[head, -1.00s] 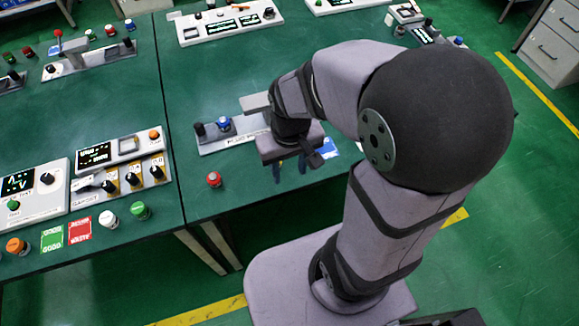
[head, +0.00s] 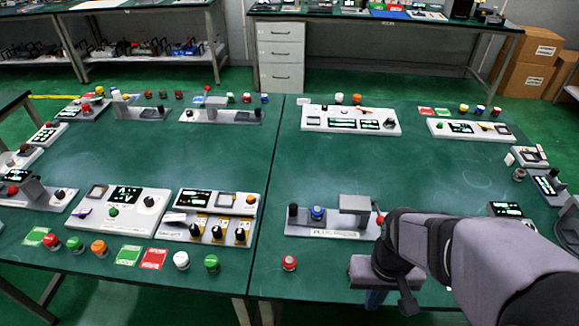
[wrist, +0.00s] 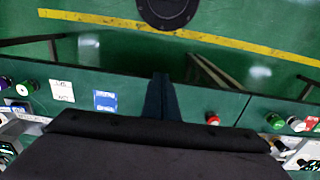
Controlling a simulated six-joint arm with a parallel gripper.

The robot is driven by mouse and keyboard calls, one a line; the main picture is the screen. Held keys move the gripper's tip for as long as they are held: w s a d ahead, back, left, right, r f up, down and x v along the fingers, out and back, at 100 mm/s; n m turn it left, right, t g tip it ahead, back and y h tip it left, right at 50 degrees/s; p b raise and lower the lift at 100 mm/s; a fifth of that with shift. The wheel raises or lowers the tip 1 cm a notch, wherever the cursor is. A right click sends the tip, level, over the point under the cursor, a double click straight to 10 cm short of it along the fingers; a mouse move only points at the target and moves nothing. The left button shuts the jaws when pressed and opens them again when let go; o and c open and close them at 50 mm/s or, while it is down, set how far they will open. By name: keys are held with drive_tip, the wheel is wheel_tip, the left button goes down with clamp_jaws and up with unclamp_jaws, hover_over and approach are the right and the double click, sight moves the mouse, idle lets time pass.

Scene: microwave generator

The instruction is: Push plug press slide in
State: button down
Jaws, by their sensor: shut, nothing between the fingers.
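The plug press (head: 335,233) is a low grey panel near the front edge of the right-hand table in the head view, its printed label facing me. A black knob (head: 293,210) stands at its left end, with a blue button (head: 317,213) beside it. A raised grey block (head: 354,205) stands to the right. My gripper (head: 375,299) points down in front of the panel's right end, at the table's front edge, apart from it. In the wrist view its fingers (wrist: 160,98) are together and empty. My arm hides the ground just right of the press.
A red button (head: 289,263) sits on the table front-left of the press; it also shows in the wrist view (wrist: 212,119). A white control panel (head: 350,120) stands behind. The green tabletop between them is clear. Other panels (head: 210,215) line the left table.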

drive_tip(key=w+a+n+t+h+b, duration=0.1)
drive_tip(key=w+a+h+b, duration=0.1)
drive_tip(key=w+a, duration=0.6)
drive_tip(key=w+a+n+t+h+b, duration=0.15)
drive_tip(key=w+a, duration=0.35)
drive_tip(key=w, duration=0.6)
drive_tip(key=w+a+m+t+b, duration=0.1)
drive_tip(key=w+a+t+b, duration=0.15)
drive_tip(key=a, duration=0.65)
drive_tip(key=w+a+m+t+b, duration=0.1)
drive_tip(key=w+a, duration=0.3)
drive_tip(key=a, duration=0.5)
drive_tip(key=shift+n+h, duration=0.25)
drive_tip(key=shift+h, duration=0.2)
drive_tip(key=p+x, duration=0.1)
drive_tip(key=x, duration=0.2)
drive_tip(key=p+x, duration=0.1)
drive_tip(key=x, duration=0.3)
drive_tip(key=p+x, duration=0.1)
drive_tip(key=x, duration=0.2)
drive_tip(key=shift+s+d+f, duration=0.15)
drive_tip(key=shift+s+f, duration=0.05)
drive_tip(key=shift+f, duration=0.25)
drive_tip(key=d, duration=0.1)
drive_tip(key=d+p, duration=0.1)
drive_tip(key=d, duration=0.1)
drive_tip(key=shift+w+r+p, duration=0.15)
drive_tip(key=shift+w+p, duration=0.15)
drive_tip(key=shift+w+d, duration=0.1)
drive_tip(key=shift+d, duration=0.3)
